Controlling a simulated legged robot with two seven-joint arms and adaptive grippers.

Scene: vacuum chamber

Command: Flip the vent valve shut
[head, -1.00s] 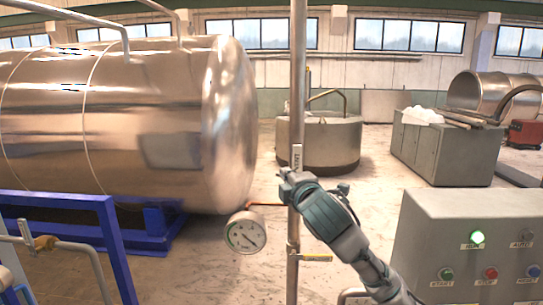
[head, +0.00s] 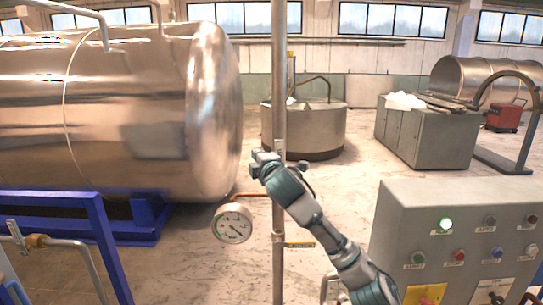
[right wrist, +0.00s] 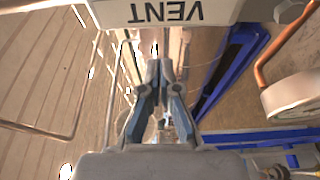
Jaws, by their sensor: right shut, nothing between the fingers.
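A thin vertical pipe (head: 279,90) stands in front of me, with a small pale label plate (head: 279,149) on it. In the right wrist view the plate (right wrist: 172,12) reads VENT, upside down. My left gripper is out of view.
A round gauge (head: 232,223) hangs left of the pipe on a copper tube. A grey control box (head: 455,225) with buttons and a lit green lamp stands at right. A blue frame (head: 105,240) and a brass-fitted pipe (head: 38,241) are at lower left. A large steel tank (head: 125,120) lies behind.

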